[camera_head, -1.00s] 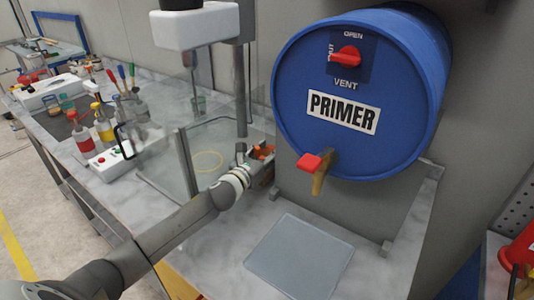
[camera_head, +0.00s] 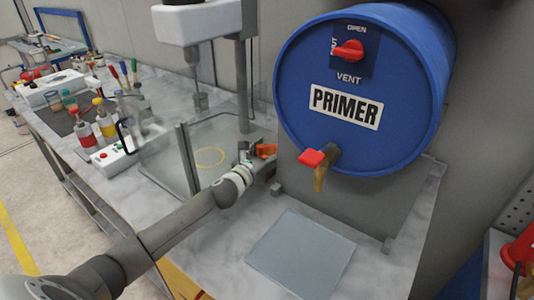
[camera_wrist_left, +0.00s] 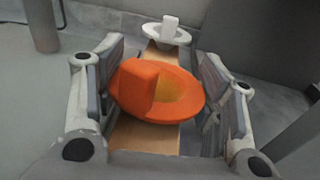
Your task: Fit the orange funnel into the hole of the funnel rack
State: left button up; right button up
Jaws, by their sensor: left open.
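The orange funnel (camera_wrist_left: 160,92) sits over a light wooden strip, the funnel rack (camera_wrist_left: 146,135), in the left wrist view. Its wide rim lies roughly level and its upright tab faces the camera. The funnel's lower part and the hole under it are hidden, so I cannot tell how deep it sits. My left gripper (camera_wrist_left: 166,88) is open, with one finger on each side of the funnel. My right gripper is not in view.
A white funnel (camera_wrist_left: 166,34) stands farther along the rack. The blue primer drum (camera_head: 360,90) with its tap (camera_head: 318,165) overhangs to the right. A clear screen and a stand (camera_head: 243,90) are close on the left. A grey sheet (camera_head: 300,252) lies on the bench in front.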

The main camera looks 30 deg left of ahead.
pick_arm(q)
jog(key=s, duration=1.2)
jog(key=shift+a+r, duration=0.3)
